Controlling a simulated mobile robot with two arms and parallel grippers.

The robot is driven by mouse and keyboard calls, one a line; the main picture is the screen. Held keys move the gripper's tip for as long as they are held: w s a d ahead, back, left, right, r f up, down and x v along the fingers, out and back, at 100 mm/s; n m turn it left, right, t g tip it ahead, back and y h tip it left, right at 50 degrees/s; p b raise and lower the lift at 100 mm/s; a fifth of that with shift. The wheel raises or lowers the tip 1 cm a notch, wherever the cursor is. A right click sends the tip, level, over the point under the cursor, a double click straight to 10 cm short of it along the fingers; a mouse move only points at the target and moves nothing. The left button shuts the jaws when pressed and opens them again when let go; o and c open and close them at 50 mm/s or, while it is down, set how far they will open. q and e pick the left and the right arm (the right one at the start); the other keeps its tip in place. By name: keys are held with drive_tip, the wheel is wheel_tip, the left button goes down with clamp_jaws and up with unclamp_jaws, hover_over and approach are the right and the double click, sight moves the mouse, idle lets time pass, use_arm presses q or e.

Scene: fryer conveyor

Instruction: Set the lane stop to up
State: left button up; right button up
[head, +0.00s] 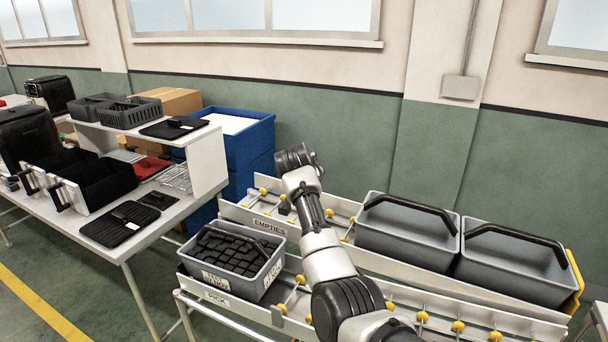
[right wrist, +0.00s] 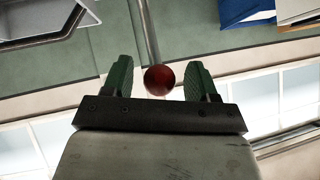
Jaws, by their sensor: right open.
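In the right wrist view a dark red ball knob (right wrist: 159,80) sits at the end of a grey metal rod (right wrist: 147,30). My right gripper (right wrist: 160,72) is open, with its two green-padded fingers on either side of the knob. Small gaps show between the knob and both fingers. In the head view my right arm reaches up over the conveyor, its dark wrist end (head: 295,158) above the back lane marked EMPTIES (head: 270,227). The knob and rod cannot be made out there, and the fingers are hidden. My left gripper is not in view.
Two empty grey crates (head: 408,233) (head: 512,261) stand on the back lane at right. A grey crate with dark contents (head: 235,262) stands on the front lane at left. Blue bins (head: 236,150) are behind. A white table (head: 125,250) with black trays is at left.

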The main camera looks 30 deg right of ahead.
drive_tip(key=b+v, duration=0.3)
drive_tip(key=v, duration=0.7)
drive_tip(key=shift+s+a+r, duration=0.1)
drive_tip(key=shift+s, duration=0.05)
